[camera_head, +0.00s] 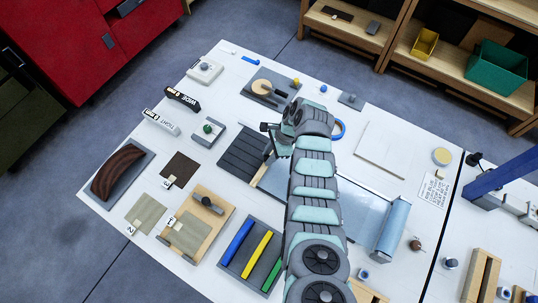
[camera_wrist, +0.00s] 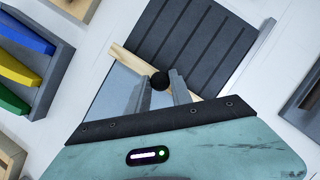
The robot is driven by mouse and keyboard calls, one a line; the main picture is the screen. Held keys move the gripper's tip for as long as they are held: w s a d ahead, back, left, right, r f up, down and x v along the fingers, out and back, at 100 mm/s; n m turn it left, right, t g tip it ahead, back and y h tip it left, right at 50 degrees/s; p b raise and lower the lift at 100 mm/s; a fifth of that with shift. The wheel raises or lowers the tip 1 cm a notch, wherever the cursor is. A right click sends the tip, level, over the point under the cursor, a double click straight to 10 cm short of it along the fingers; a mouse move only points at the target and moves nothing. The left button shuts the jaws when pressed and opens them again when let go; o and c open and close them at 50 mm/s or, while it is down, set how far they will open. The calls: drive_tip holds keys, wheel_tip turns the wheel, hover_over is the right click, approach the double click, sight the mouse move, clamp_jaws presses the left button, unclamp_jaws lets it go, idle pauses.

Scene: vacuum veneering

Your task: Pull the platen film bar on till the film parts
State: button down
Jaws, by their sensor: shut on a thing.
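The platen (camera_head: 243,152) is a dark grooved plate; it fills the upper middle of the wrist view (camera_wrist: 195,45). The film bar (camera_wrist: 128,58) is a pale wooden strip with a round black knob (camera_wrist: 160,81), lying along the platen's edge. My gripper (camera_wrist: 160,84) is shut on the knob, one finger on each side. The bluish clear film (camera_wrist: 112,88) meets the bar on the side away from the bare platen. In the head view the film (camera_head: 345,200) stretches to a blue roll (camera_head: 393,228) at the right.
A tray of blue, yellow and green bars (camera_head: 250,252) stands at the front. Beyond the platen are a board with a round disc (camera_head: 271,88) and a blue ring (camera_head: 339,129). A block with a green knob (camera_head: 208,130) sits left of the platen.

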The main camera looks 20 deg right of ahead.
drive_tip(key=shift+w+a+b, duration=0.6)
drive_tip(key=shift+w+a, duration=0.1)
drive_tip(key=shift+w, duration=0.35)
drive_tip(key=shift+w+a+b, duration=0.6)
drive_tip(key=shift+w+a, duration=0.05)
drive_tip(key=shift+w, duration=0.35)
drive_tip(key=c, duration=1.1)
unclamp_jaws()
drive_tip(key=shift+c, duration=0.2)
drive_tip(key=v, duration=1)
drive_tip(key=shift+d+r, duration=0.2)
drive_tip(key=shift+r, duration=0.2)
